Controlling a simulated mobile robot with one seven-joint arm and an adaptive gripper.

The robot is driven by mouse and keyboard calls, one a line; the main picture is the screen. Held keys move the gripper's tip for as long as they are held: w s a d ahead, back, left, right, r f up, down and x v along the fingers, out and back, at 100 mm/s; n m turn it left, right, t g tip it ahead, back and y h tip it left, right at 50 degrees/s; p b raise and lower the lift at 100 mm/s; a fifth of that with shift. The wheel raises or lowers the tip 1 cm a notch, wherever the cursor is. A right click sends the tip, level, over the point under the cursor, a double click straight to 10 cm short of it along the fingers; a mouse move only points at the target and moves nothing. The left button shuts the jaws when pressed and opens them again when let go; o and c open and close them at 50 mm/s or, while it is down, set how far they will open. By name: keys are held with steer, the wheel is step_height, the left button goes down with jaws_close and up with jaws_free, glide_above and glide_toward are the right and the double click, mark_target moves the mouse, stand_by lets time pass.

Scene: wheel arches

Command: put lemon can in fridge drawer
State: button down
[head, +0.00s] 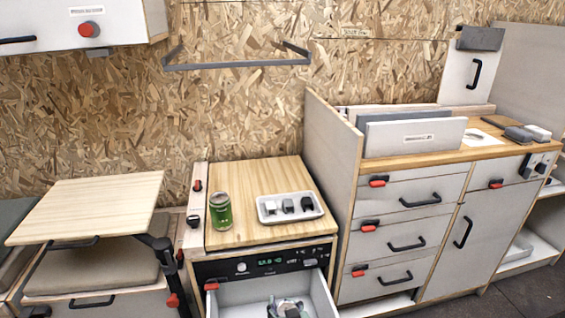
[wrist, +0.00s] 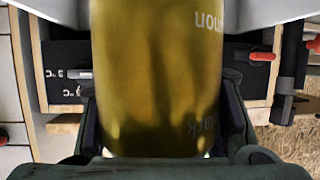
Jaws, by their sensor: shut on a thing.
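A yellow lemon can (wrist: 155,80) fills the middle of the wrist view, its lettering upside down. My gripper (wrist: 160,118) is shut on it, with a dark finger on each side. The fridge drawer (head: 250,291) is pulled open below the control panel in the head view. Pale drawer walls seem to show at the upper corners of the wrist view. A grey and dark shape (head: 287,307) shows in the drawer at the bottom edge of the head view, cut off; I cannot tell whether it is my gripper. The can's far end is hidden.
A green can (head: 220,211) and a white tray (head: 290,207) with several small items stand on the wooden top (head: 262,180) above the drawer. A raised wooden board (head: 90,207) is at left. A cabinet with shut drawers (head: 405,235) stands at right.

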steer(key=shift+r+p, duration=1.85)
steer(key=shift+r, duration=1.8)
step_height(320, 180, down, 7)
steer(key=b, duration=0.4)
steer(key=shift+f, duration=0.15)
steer(key=shift+d, duration=0.1)
